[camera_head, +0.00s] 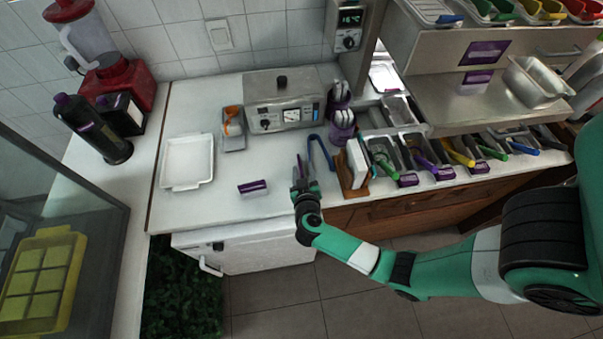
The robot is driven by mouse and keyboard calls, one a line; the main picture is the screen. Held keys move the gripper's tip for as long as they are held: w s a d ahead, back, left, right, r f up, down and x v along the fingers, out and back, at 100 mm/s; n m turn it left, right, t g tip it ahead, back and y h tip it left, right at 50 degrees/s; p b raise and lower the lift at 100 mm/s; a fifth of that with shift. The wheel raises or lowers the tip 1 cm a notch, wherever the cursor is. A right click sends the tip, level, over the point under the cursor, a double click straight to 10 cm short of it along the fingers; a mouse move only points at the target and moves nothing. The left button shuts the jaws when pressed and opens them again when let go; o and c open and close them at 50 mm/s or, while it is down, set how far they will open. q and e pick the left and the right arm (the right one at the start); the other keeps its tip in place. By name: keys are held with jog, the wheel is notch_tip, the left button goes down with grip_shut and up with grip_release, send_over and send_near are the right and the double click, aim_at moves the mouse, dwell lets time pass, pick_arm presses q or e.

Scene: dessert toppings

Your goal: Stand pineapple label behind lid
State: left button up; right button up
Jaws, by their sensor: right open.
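A small purple-and-white label (252,187) lies on the white counter left of my right gripper; its text is too small to read. Similar purple labels, such as one (408,180), stand along the front of the topping pans at the right. I cannot tell which label is the pineapple one. A steel box with a black-knobbed lid (282,86) stands at the back of the counter; I cannot tell whether this is the task's lid. My right gripper (301,168) is open and empty near the counter's front edge, apart from the label. My left gripper is not in view.
A white tray (187,163) lies at the left of the counter. Blue tongs (321,154) and a wooden holder (352,172) with white contents stand just right of my gripper. The counter between tray and gripper is mostly clear.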

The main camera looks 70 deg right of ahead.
aim_at(299, 160)
jog(key=shift+w+d+f+b, duration=0.2)
jog(key=shift+d+b, duration=0.1)
jog(key=shift+b, duration=0.1)
jog(key=b+x, duration=0.1)
jog(key=x, duration=0.1)
jog(key=b+x, duration=0.1)
jog(key=x, duration=0.1)
jog(key=shift+w+r, duration=0.2)
jog(key=shift+w, duration=0.2)
jog(key=shift+d, duration=0.15)
jog(key=shift+r, duration=0.1)
grip_shut()
